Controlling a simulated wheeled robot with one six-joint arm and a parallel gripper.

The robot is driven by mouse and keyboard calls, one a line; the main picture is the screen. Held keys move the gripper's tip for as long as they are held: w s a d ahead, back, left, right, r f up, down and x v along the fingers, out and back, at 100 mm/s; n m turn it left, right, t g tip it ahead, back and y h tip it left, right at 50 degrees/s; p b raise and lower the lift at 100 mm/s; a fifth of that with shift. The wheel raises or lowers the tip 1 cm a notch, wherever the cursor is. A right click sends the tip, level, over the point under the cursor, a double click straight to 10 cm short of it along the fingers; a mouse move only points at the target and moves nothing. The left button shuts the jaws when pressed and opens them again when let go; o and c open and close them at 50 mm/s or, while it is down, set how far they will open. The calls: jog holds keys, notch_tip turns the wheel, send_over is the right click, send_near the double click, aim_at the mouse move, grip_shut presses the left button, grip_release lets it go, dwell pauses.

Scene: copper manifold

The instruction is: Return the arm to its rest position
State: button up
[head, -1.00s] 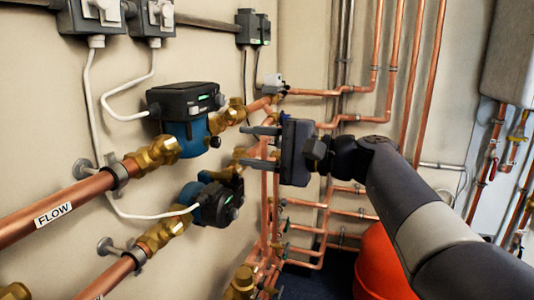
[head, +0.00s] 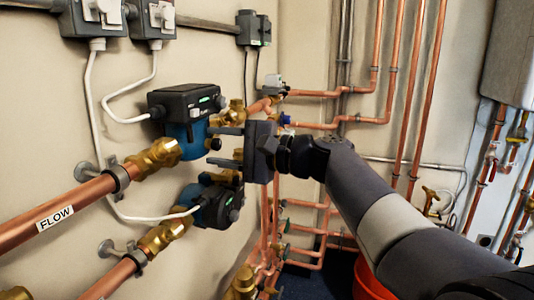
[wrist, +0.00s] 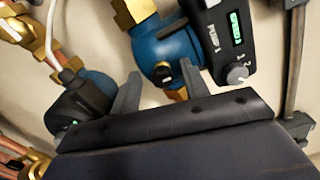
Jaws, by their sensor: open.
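My gripper (head: 226,147) is at the middle of the head view, at the end of my dark arm, with its two fingers pointing left toward the wall. The fingers are apart with nothing between them. In the wrist view my gripper (wrist: 158,88) also shows open, its fingers spread below the upper blue pump. That pump (head: 187,112) has a black control box and sits just left of the fingers in the head view. The lower pump (head: 212,206) is below the gripper. I cannot tell whether a finger touches either pump.
A copper pipe marked FLOW (head: 62,214) runs in from the left. Vertical copper pipes (head: 424,100) stand on the wall behind my arm. A red vessel (head: 370,280) is partly hidden under my arm. A grey box (head: 507,55) hangs at upper right.

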jog(key=shift+d+r+m+p, duration=0.15)
jog(key=shift+r+m+p, duration=0.3)
jog(key=shift+m, duration=0.05)
jog(key=m+p, duration=0.3)
jog(key=p, duration=0.1)
jog(key=shift+m, duration=0.3)
jog(key=m+p, duration=0.4)
jog(key=p, duration=0.2)
jog(key=shift+m, duration=0.4)
jog(key=m+p, duration=0.4)
jog(key=p, duration=0.2)
jog(key=shift+m, duration=0.3)
jog(key=m+p, duration=0.3)
jog(key=p, duration=0.2)
jog(key=shift+f+m, duration=0.1)
jog(key=shift+m, duration=0.3)
jog(key=shift+d+f, duration=0.2)
jog(key=shift+d, duration=0.1)
jog(key=shift+s+d+b, duration=0.25)
jog(key=shift+d+b, duration=0.05)
jog(key=shift+d, duration=0.2)
